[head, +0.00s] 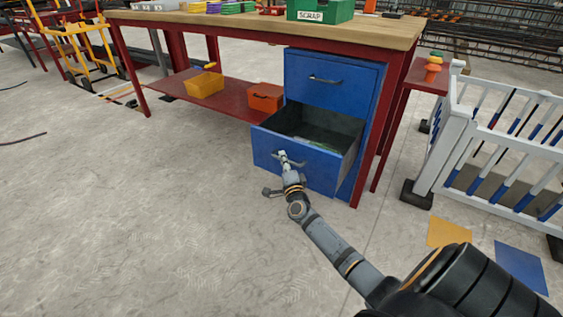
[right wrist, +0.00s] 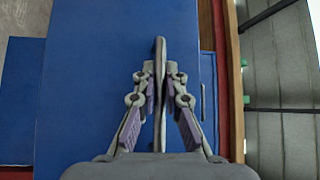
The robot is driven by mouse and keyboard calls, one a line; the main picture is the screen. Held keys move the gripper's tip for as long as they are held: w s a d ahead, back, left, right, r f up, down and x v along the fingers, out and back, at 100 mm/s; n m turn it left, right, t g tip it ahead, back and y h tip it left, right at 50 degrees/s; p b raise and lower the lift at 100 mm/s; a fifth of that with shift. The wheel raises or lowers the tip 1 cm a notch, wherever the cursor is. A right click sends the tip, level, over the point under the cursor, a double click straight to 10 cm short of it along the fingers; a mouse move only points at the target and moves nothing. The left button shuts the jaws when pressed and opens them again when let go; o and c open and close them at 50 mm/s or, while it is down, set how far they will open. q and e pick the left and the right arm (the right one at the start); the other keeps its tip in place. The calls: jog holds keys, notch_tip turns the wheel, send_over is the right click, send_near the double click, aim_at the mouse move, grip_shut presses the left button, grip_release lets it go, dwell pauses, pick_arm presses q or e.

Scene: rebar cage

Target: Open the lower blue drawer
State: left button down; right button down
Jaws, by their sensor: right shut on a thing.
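The lower blue drawer (head: 316,163) is pulled out from the cabinet under the workbench, and its dark inside shows in the head view. My right gripper (head: 284,158) is at the drawer's front and shut on its handle (right wrist: 160,75). In the right wrist view the two fingers of my right gripper (right wrist: 160,92) press on the handle from both sides, in front of the blue drawer face (right wrist: 95,80). The upper blue drawer (head: 318,80) is closed. My left gripper is not in view.
The wooden-topped workbench (head: 260,27) has red legs and a low red shelf (head: 165,88) holding a yellow bin (head: 203,85) and an orange box (head: 265,97). A white barrier (head: 500,155) stands to the right. The floor in front is clear, with yellow and blue squares at right.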

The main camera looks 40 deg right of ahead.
jog(key=c, duration=1.7)
grip_release()
jog(key=v, duration=1.2)
